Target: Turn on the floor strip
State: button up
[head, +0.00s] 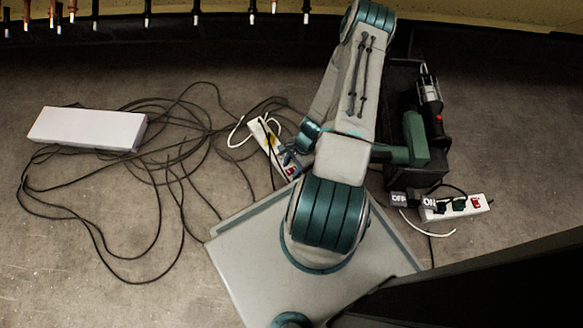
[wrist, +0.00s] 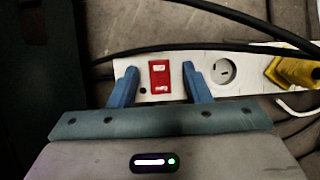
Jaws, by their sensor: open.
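A white power strip (head: 272,148) lies on the floor left of my arm, with a yellow plug (head: 270,140) in it. In the wrist view the same strip (wrist: 183,88) shows a red rocker switch (wrist: 159,78) with white marks, a round socket and the yellow plug (wrist: 290,72). My gripper (wrist: 160,64) is open and empty, its blue fingers on either side of the red switch. In the head view my gripper (head: 288,160) is by the strip's near end. I cannot tell whether the fingers touch the strip or which way the switch is set.
A second white strip (head: 470,208) with a red switch and OFF/ON tags lies at the right. A black tool bin (head: 405,90) stands behind it. Loose black cables (head: 160,185) and a white box (head: 87,129) lie left. Dark cables cross the strip in the wrist view.

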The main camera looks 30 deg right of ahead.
grip_shut()
jog(key=shift+a+r+h+p, duration=0.15)
jog(key=shift+a+h+p, duration=0.05)
jog(key=shift+h+p, duration=0.35)
jog(key=shift+a+h+p, duration=0.2)
jog(key=shift+h+p, duration=0.25)
jog(key=shift+h, duration=0.4)
jog(key=shift+w, duration=0.1)
grip_release()
